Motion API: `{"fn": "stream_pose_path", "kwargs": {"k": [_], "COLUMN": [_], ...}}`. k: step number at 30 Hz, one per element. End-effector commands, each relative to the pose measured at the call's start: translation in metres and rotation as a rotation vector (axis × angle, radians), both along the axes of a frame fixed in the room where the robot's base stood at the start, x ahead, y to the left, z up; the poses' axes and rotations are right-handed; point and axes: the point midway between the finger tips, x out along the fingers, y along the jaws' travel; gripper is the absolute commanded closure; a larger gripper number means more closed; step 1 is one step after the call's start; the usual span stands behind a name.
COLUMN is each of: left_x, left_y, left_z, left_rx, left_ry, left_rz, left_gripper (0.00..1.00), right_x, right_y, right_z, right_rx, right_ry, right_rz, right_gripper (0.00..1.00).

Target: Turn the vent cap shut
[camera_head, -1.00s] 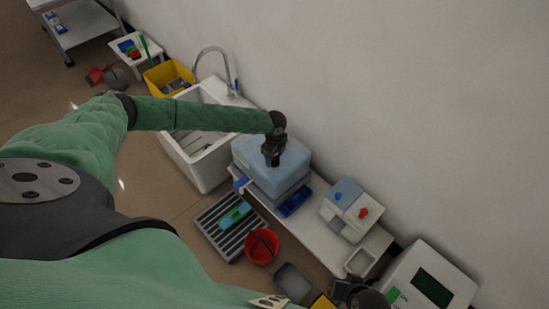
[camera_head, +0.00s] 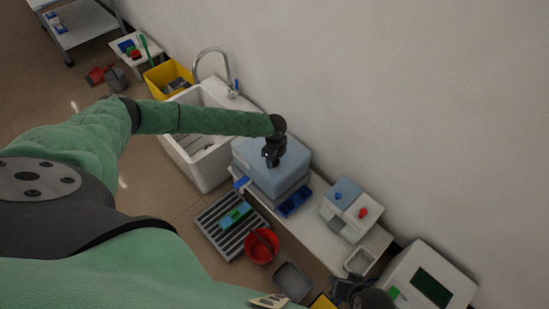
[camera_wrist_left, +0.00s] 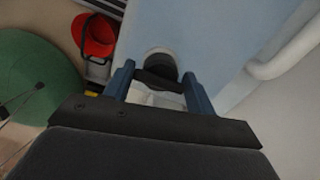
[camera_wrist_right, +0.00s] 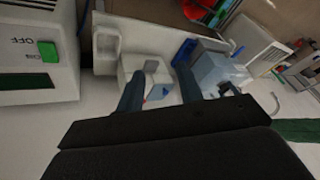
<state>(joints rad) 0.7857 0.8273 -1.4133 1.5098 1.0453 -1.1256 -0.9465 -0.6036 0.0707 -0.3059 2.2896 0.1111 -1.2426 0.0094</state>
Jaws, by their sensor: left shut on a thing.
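The pale blue container (camera_head: 290,160) stands on the white counter against the wall. The dark vent cap (camera_wrist_left: 160,62) sits on its top face in the left wrist view, with a black bar across it between my fingers. My left gripper (camera_head: 272,162) reaches down onto the container top from above. In the left wrist view its blue fingers (camera_wrist_left: 160,80) are shut on the cap, one at each side. In the head view the gripper hides the cap. My right gripper (camera_wrist_right: 160,90) is open and empty in the right wrist view, away from the container.
A white sink (camera_head: 190,158) with a tap stands left of the container. A blue tray (camera_head: 294,202) and a white box with blue and red knobs (camera_head: 350,213) are to its right. A red bucket (camera_head: 262,246) and a slatted rack (camera_head: 222,228) lie in front, lower down.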

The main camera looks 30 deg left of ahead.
Motion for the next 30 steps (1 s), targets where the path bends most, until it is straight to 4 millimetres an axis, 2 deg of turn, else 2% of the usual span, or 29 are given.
{"fn": "stream_pose_path", "kwargs": {"k": [1, 3, 15, 21, 30], "left_x": [-0.001, -0.001, -0.001, -0.001, 0.000], "left_y": [0.000, 0.000, -0.001, 0.000, 0.000], "left_z": [0.002, 0.003, 0.005, 0.003, 0.002], "left_rx": [0.000, 0.000, -0.001, 0.000, 0.000], "left_ry": [0.002, 0.002, 0.003, 0.002, 0.001], "left_rz": [0.020, 0.056, 0.396, 0.539, 0.670], "left_gripper": [0.67, 0.67, 0.67, 0.67, 0.67], "right_x": [0.001, -0.002, -0.020, -0.028, -0.036], "right_y": [-0.002, -0.004, -0.053, -0.072, -0.089], "right_z": [0.022, 0.040, 0.094, 0.113, 0.132], "right_rx": [0.000, -0.003, -0.121, -0.164, -0.201], "right_ry": [-0.005, 0.010, 0.137, 0.190, 0.236], "right_rz": [0.002, 0.008, -0.025, -0.042, -0.059], "right_gripper": [0.64, 0.64, 0.64, 0.64, 0.64]}}
